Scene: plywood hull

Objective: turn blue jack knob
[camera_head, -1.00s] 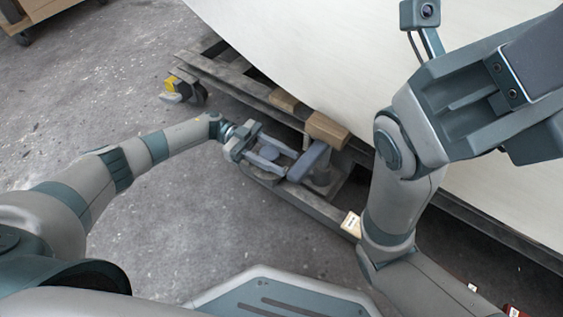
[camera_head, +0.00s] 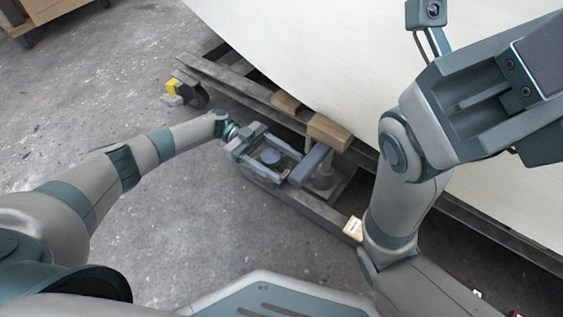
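The blue jack knob (camera_head: 270,156) is a small round blue-grey disc beside the jack at the hull's frame. My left gripper (camera_head: 289,168) reaches in from the left, its two fingers spread on either side of the knob. There is a visible gap between the fingers and the knob, so it is open. The blue-grey jack arm (camera_head: 309,165) lies just right of the fingertips. My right arm stands up at the right, and its gripper is out of the picture.
The pale plywood hull (camera_head: 320,60) rests above a dark timber frame (camera_head: 225,85) with wooden blocks (camera_head: 328,131). A small cream block (camera_head: 353,228) lies on the front beam.

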